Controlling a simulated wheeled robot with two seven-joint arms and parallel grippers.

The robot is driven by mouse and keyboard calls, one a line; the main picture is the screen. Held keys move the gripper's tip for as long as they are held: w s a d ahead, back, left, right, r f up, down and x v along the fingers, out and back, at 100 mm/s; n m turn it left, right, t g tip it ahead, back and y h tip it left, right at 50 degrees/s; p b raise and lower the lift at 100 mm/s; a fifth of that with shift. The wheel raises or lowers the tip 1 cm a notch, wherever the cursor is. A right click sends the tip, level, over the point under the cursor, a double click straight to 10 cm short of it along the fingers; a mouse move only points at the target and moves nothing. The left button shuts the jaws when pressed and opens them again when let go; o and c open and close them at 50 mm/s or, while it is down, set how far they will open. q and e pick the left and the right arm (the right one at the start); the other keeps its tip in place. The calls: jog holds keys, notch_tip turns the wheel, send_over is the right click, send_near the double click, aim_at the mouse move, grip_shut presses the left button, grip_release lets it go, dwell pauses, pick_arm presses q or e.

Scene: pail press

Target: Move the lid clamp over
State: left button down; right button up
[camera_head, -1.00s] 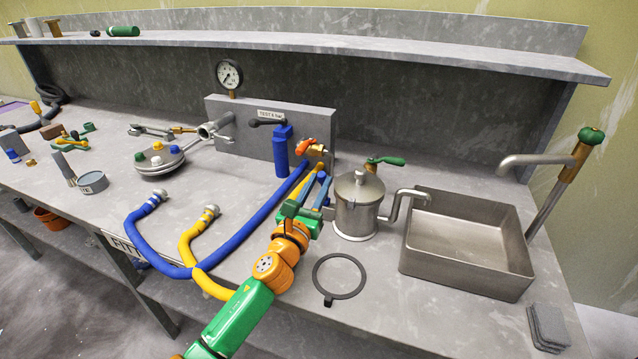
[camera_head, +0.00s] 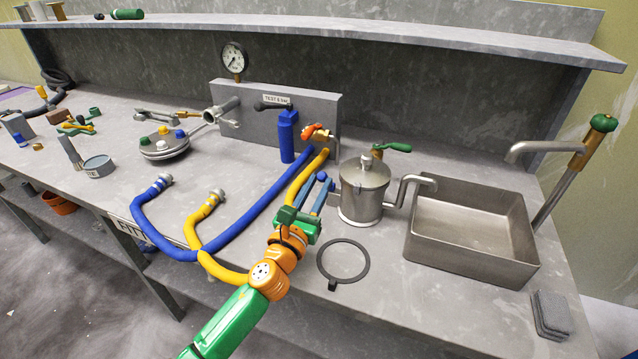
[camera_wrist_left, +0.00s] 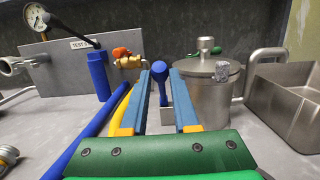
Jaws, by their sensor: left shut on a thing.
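A steel lidded pot (camera_head: 362,196) stands on the bench left of the sink, its lid on. It also shows in the left wrist view (camera_wrist_left: 208,98). A blue round-headed lever (camera_wrist_left: 160,76), apparently the lid clamp, stands upright at the pot's left side, by a pale plate. My left gripper (camera_wrist_left: 160,80) has its long blue fingers on either side of this lever and is shut on it. In the head view the left gripper (camera_head: 315,192) is just left of the pot, and its fingers partly hide the lever. My right gripper is not in view.
A steel sink (camera_head: 465,270) stands right of the pot, with the pot's spout reaching toward it. A black ring (camera_head: 321,261) lies in front. Blue (camera_head: 232,232) and yellow (camera_head: 194,236) hoses run left of my arm. A grey test block (camera_head: 245,117) stands behind.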

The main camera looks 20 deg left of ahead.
pick_arm(q)
jog(key=shift+s+f+b, duration=0.3)
jog(key=shift+s+f, duration=0.45)
jog(key=shift+s+f+b, duration=0.45)
jog(key=shift+f+b, duration=0.1)
jog(key=shift+f, duration=0.1)
jog(key=c, duration=0.6)
grip_release()
